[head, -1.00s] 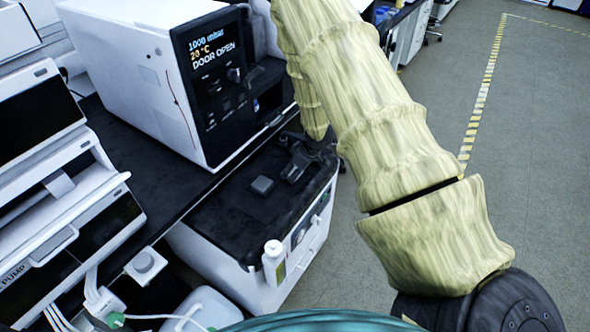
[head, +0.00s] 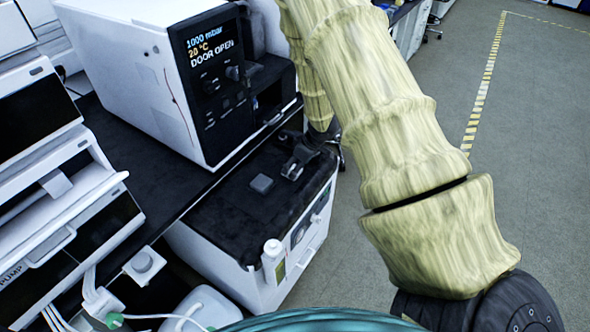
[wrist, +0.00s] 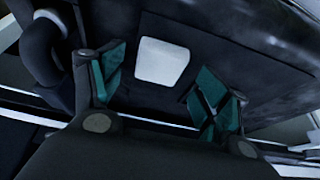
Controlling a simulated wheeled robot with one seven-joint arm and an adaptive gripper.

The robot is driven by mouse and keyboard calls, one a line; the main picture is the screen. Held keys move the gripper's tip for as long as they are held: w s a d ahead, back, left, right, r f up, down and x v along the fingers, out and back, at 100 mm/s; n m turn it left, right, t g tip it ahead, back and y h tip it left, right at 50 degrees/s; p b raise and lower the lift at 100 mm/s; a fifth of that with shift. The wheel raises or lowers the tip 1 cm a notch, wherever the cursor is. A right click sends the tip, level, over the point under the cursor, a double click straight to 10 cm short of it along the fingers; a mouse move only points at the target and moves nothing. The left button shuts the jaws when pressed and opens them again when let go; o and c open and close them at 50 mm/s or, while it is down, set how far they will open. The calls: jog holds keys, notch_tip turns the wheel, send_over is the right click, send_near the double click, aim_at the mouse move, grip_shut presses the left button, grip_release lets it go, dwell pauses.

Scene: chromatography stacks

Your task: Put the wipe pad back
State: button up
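A small square pad, likely the wipe pad (head: 262,184), lies flat on the dark top of the low white unit in the head view; it looks dark grey there. In the wrist view a pale, rounded square pad (wrist: 162,62) lies ahead of the fingers, between their tips in the picture. My gripper (wrist: 160,90) has teal finger pads spread wide, with nothing between them. In the head view my gripper (head: 291,170) is small and dark, just right of the pad and apart from it in the picture. Its height above the surface is hard to tell.
The low white unit (head: 215,247) has a dark top, mostly bare. A small white bottle (head: 273,260) stands at its front corner. A large white oven-like box (head: 130,75) reading DOOR OPEN stands behind. Pump modules (head: 75,215) stand left. Open floor lies right.

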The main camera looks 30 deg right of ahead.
jog(key=v, duration=0.9)
jog(key=shift+r, duration=0.25)
